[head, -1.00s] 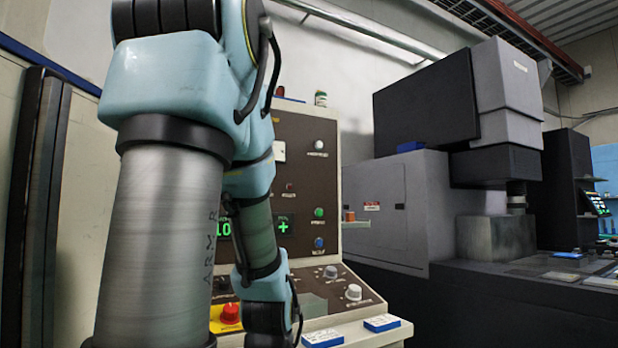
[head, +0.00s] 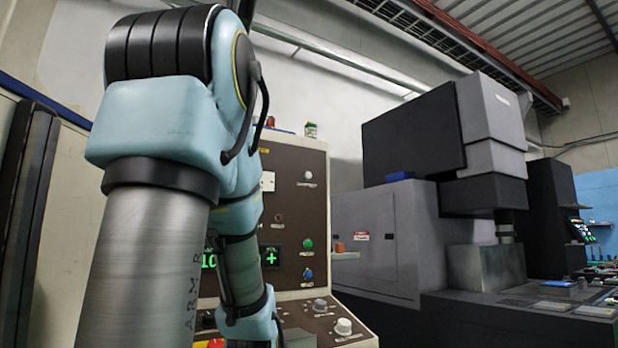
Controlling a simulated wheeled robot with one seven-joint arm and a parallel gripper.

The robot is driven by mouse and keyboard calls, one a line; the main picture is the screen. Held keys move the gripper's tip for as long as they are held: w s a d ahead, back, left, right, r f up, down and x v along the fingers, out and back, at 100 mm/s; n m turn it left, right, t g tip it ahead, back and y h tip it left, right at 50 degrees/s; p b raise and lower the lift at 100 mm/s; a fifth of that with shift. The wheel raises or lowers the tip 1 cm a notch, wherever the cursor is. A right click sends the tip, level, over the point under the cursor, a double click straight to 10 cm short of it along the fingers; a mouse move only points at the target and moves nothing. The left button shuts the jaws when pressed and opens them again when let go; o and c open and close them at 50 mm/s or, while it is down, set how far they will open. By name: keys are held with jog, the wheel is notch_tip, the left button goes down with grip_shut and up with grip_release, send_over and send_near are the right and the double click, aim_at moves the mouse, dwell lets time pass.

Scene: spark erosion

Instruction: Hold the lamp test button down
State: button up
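The brown control panel (head: 296,200) stands behind my arm. On it are a white round button or lamp (head: 308,175), a small red one (head: 278,217), a green one (head: 308,244) and a blue one (head: 308,274). Their labels are too small to read, so I cannot tell which is the lamp test button. My arm hides the panel's left part. My gripper is out of view, below the bottom edge of the picture.
A green digital display (head: 270,257) is partly behind my arm. Grey knobs (head: 343,327) sit on the sloping lower panel. A red knob (head: 215,344) shows at the bottom edge. A large grey machine (head: 375,240) stands to the right.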

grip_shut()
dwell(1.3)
